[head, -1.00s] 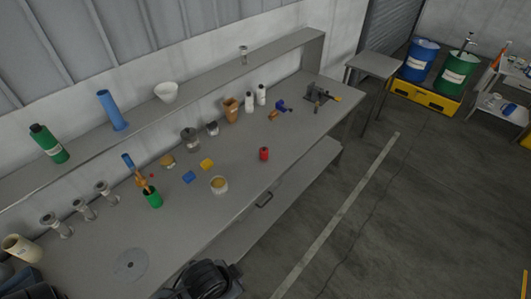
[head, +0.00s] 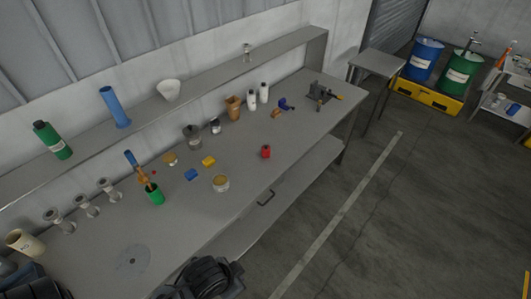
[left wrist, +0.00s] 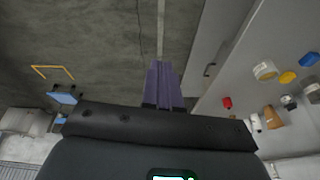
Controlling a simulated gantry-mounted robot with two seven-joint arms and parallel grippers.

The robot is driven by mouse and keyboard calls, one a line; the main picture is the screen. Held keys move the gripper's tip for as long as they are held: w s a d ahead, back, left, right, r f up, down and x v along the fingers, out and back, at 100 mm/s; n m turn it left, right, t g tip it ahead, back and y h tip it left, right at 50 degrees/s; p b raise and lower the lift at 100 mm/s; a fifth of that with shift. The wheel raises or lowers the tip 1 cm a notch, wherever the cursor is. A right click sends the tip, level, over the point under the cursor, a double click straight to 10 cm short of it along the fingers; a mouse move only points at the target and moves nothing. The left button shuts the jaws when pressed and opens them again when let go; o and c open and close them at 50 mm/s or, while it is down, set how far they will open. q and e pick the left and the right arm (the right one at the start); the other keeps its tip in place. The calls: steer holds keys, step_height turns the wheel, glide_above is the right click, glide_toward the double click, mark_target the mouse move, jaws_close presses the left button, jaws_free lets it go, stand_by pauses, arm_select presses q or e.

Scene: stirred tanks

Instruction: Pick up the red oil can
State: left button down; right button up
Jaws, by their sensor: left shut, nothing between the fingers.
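The red oil can (head: 265,152) stands on the grey workbench (head: 215,215), near its front edge and right of the middle. It also shows small in the left wrist view (left wrist: 227,103), to the right of my fingers. My left gripper (left wrist: 163,68) has its purple fingers together with nothing between them, over floor in that picture and well apart from the can. I cannot make out its fingers in the head view; dark arm parts of mine show at the bottom. My right gripper is not in view.
A round tin (head: 221,184), a yellow block (head: 209,161) and a blue block (head: 191,175) lie left of the can. A green cup with tools (head: 154,195) stands further left. A vise (head: 320,94) sits at the bench's far end. Bench around the can is clear.

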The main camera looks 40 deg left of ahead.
arm_select(q)
steer(key=shift+c, duration=1.4)
jaws_free()
